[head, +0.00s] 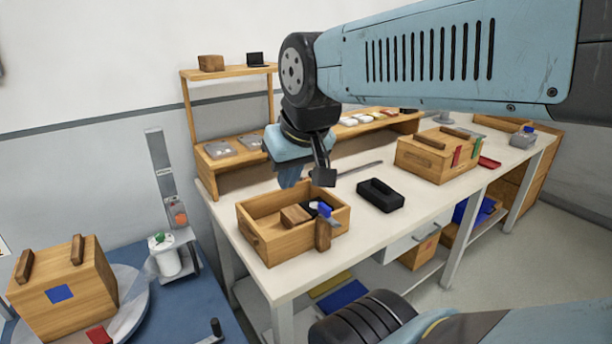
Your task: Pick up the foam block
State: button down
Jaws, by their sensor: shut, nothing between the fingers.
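A black block (380,195) with a hollow in its top lies on the white workbench, right of an open wooden box. It may be the foam block, but I cannot tell its material. My gripper (308,180) is shut and empty, pointing down above the back of the wooden box (262,250), up and to the left of the black block. It appears apart from both. The box holds a small brown block (295,215) and a dark round item.
The white workbench (300,275) has a rear wooden shelf (225,160) with small items. A wooden crate (437,160) stands farther right. A thin grey rod (362,167) lies behind the black block. A blue table (190,310) at left bears another crate and a white spool.

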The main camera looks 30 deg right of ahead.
aim_at(381, 196)
jog(key=z, duration=0.05)
jog(key=k, duration=0.4)
jog(key=z, duration=1.75)
jog(key=k, duration=1.15)
jog(key=u, duration=0.5)
jog(key=i, duration=1.5)
jog(key=z, duration=0.05)
jog(key=k, duration=0.1)
